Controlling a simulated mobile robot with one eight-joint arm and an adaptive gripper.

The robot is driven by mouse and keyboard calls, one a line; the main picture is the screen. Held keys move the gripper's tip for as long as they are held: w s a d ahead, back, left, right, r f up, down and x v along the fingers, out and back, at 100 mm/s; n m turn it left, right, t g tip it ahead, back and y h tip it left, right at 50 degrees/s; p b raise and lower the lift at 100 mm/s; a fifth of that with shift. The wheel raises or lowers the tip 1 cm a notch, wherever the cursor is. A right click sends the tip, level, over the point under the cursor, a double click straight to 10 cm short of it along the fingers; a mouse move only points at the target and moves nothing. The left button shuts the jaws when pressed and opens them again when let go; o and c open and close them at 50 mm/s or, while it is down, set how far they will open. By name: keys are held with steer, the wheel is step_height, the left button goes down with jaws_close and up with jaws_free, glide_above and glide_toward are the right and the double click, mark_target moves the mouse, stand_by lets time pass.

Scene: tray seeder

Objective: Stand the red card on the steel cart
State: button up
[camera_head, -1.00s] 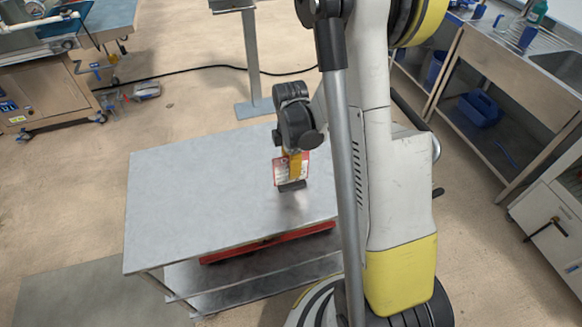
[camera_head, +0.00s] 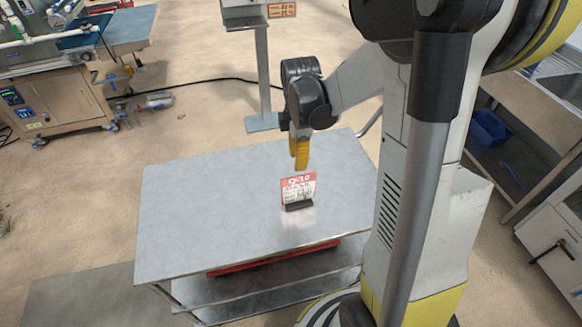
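The red card (camera_head: 298,188) stands upright in a small dark base on the top of the steel cart (camera_head: 210,215), toward the right part of the top. Its face has a red band above a white printed area.
The cart top around the card is bare. A wooden machine cabinet (camera_head: 55,98) stands at the back left. A bench with a blue bin (camera_head: 490,128) is at the right.

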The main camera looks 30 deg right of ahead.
steer(key=s+a+r+m+t, duration=0.7)
steer(key=s+a+r+m, duration=0.4)
steer(key=a+r+m, duration=0.2)
steer(key=shift+m, duration=0.6)
